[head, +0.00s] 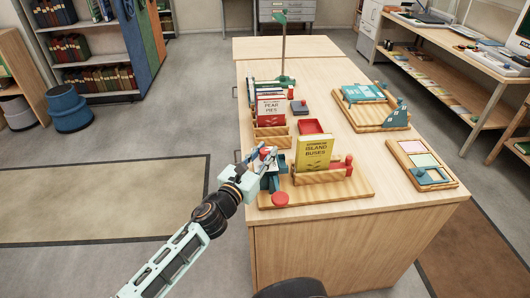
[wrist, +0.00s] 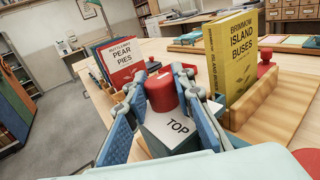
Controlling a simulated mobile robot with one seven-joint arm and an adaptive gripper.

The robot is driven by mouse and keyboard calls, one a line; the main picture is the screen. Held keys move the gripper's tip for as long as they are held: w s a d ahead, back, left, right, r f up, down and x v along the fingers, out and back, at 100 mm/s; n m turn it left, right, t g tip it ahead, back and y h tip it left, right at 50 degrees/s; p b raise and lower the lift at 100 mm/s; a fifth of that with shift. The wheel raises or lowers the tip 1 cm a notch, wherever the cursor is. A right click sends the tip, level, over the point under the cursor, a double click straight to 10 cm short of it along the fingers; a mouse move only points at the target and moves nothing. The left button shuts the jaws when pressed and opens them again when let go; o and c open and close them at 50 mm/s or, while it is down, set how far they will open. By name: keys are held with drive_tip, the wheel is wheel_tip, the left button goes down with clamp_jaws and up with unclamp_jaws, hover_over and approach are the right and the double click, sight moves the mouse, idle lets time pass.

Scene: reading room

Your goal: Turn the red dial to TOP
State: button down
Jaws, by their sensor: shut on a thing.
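The red dial (wrist: 161,92) is a short red cylinder in the middle of the wrist view. In the head view my gripper (head: 262,156) is at the left edge of the table, left of the yellow book, and mostly covers the dial. Which way the dial points cannot be told.
A yellow book, Island Buses (head: 314,152), stands in a wooden holder close on the right, beside a red knob (wrist: 265,58). A red book, Pear Pies (head: 271,110), stands behind. A red disc (head: 280,199) lies at the front.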

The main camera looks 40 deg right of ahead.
drive_tip(key=shift+m+g+h, duration=0.3)
drive_tip(key=shift+m+g, duration=0.1)
drive_tip(key=shift+g, duration=0.2)
drive_tip(key=m+g+p, duration=0.1)
drive_tip(key=m+g, duration=0.1)
drive_tip(key=g, duration=0.2)
drive_tip(key=shift+w+m+h, duration=0.1)
drive_tip(key=shift+m+h, duration=0.2)
drive_tip(key=shift+h, duration=0.1)
drive_tip(key=m+g, duration=0.2)
drive_tip(key=g, duration=0.1)
drive_tip(key=m+g+b, duration=0.1)
drive_tip(key=m+g, duration=0.1)
drive_tip(key=g, duration=0.1)
drive_tip(key=shift+d+f+g+y, duration=0.1)
drive_tip(key=shift+f+g+y, duration=0.05)
drive_tip(key=shift+g+y, duration=0.15)
drive_tip(key=m+g+y+b, duration=0.1)
drive_tip(key=m+g+b, duration=0.1)
drive_tip(key=g, duration=0.1)
drive_tip(key=m+g+y+b, duration=0.2)
drive_tip(key=m+g, duration=0.1)
drive_tip(key=g, duration=0.1)
drive_tip(key=shift+f, duration=0.1)
drive_tip(key=shift+m+g+y+b, duration=1.6)
drive_tip(key=shift+m+g+y, duration=0.35)
drive_tip(key=shift+y, duration=0.35)
drive_tip(key=shift+m+y, duration=0.25)
drive_tip(key=shift+y, duration=0.05)
